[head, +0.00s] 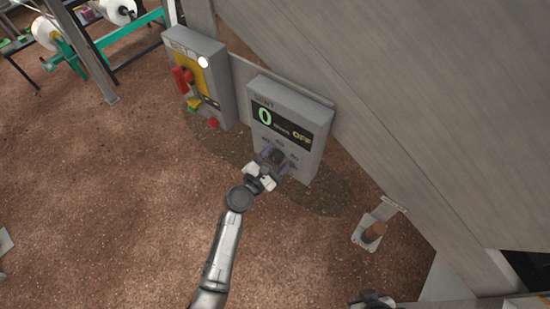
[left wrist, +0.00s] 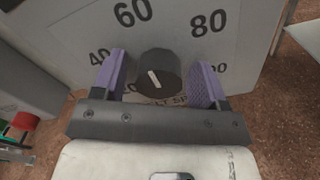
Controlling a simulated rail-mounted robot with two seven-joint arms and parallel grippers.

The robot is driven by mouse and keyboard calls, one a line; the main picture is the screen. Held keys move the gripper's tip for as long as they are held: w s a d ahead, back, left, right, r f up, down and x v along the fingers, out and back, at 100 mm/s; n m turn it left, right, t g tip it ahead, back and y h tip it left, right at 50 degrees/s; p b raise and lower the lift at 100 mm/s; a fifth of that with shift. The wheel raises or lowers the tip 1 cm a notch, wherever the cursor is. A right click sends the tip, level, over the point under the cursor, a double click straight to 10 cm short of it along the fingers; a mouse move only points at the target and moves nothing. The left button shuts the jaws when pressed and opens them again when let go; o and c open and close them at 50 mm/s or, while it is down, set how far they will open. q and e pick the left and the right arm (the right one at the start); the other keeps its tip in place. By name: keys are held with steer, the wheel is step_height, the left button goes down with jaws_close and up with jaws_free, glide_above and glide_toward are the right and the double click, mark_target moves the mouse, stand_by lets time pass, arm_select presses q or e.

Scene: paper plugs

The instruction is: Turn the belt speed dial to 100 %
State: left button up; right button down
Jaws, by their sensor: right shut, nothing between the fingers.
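The belt speed dial (left wrist: 158,72) is a dark round knob on a grey control box (head: 300,107). In the left wrist view it stands between the two purple fingers of my left gripper (left wrist: 160,82), which are apart with narrow gaps beside it. A short white mark on the knob runs from upper left to lower right. The numbers 40, 60 and 80 show around it; others are partly hidden by the fingers. In the head view my left gripper (head: 275,162) covers the dial. My right gripper (head: 372,300) is partly visible at the bottom edge, shut and empty.
The box display (head: 278,122) shows a green 0 and OFF. Left of it stands another grey box with a red handle (head: 181,80) on yellow. Brown floor (head: 110,200) is open at left.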

arm_select(q)
steer(key=c, duration=0.8)
steer(key=shift+c, duration=0.2)
